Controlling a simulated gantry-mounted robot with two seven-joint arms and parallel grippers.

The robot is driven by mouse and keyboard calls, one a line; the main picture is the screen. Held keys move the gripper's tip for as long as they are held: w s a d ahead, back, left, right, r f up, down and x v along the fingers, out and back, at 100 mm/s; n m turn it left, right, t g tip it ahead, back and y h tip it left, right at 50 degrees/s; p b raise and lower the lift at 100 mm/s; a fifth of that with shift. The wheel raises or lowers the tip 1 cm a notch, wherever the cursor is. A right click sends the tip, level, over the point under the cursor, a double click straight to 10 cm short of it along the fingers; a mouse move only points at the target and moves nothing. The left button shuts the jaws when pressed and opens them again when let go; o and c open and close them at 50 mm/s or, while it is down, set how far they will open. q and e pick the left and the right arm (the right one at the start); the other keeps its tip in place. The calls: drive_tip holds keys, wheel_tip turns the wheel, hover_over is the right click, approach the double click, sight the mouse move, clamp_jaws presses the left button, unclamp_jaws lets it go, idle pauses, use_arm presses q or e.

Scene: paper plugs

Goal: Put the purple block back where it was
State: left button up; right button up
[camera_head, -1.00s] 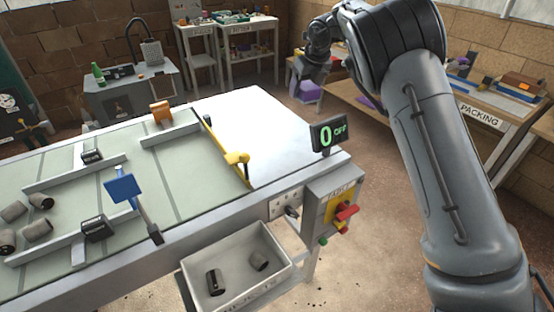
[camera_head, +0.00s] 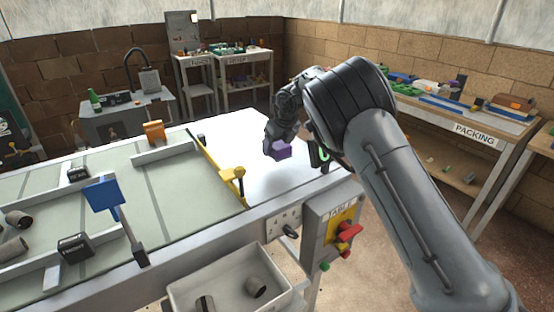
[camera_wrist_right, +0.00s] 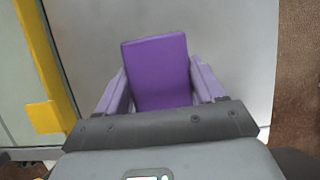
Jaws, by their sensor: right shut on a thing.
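The purple block (camera_head: 279,151) is in my right gripper (camera_head: 276,146), above the white end of the table (camera_head: 262,189) in the head view. In the right wrist view the purple block (camera_wrist_right: 157,72) sits between the two fingers of my right gripper (camera_wrist_right: 160,88), which is shut on it. The white surface shows beyond the block there. I cannot tell how high the block is above the surface. My left gripper is not in view.
A yellow barrier (camera_head: 232,174) borders the white area on the left; it also shows in the right wrist view (camera_wrist_right: 46,62). A grey bin (camera_head: 237,279) is below the front. The white area is otherwise clear.

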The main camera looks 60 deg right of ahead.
sight(277, 164)
wheel_tip(277, 164, down, 4)
drive_tip(key=shift+f+b, duration=0.15)
drive_tip(key=shift+b, duration=0.6)
drive_tip(key=o, duration=1)
drive_tip(key=shift+f, duration=0.1)
